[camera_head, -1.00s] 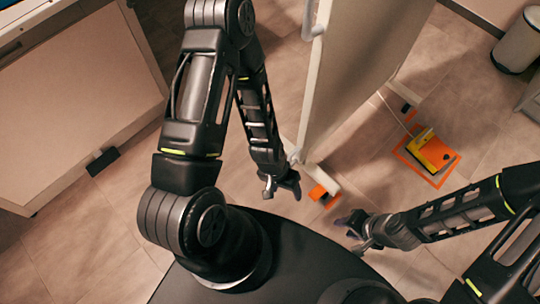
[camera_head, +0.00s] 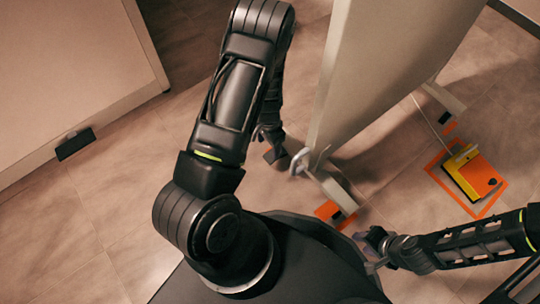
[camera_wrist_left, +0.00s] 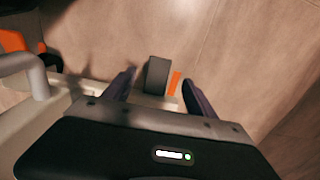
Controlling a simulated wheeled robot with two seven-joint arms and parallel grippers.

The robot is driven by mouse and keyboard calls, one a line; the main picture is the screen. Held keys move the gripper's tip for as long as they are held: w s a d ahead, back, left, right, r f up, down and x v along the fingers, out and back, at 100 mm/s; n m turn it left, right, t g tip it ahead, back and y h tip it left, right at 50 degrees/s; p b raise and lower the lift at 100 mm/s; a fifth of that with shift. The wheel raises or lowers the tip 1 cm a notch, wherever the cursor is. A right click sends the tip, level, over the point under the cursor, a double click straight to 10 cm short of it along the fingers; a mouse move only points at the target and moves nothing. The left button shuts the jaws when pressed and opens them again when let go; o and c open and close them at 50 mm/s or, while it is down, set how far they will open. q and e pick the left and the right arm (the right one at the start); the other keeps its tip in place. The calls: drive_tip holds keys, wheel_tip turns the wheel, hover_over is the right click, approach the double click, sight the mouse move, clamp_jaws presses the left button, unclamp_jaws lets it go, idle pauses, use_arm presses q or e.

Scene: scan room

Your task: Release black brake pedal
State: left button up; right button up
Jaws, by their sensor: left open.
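The black brake pedal (camera_wrist_left: 157,75) shows as a dark grey block between the two fingers in the left wrist view, with a small orange strip beside it. My left gripper (camera_wrist_left: 159,90) is open, with one finger on each side of the pedal's outline. I cannot tell whether either finger touches it. In the head view my left gripper (camera_head: 271,140) is low near the panel's foot, partly hidden by my arm. My right gripper (camera_head: 372,249) appears open and empty at the lower right.
A tall pale panel (camera_head: 385,70) stands on feet right of my left gripper. A black pedal on an orange patch (camera_head: 336,214) lies at its near foot. A yellow device (camera_head: 470,172) sits on an orange floor square. A cabinet with a black block (camera_head: 75,143) stands left; floor between is clear.

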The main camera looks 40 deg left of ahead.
sight(269, 158)
use_arm(q)
drive_tip(key=shift+f, duration=0.1)
wheel_tip(269, 158, down, 7)
drive_tip(key=b, duration=0.3)
drive_tip(key=shift+r, duration=0.2)
drive_tip(key=shift+f+b, duration=0.35)
drive_tip(key=shift+f, duration=0.2)
drive_tip(key=shift+c, duration=0.5)
clamp_jaws()
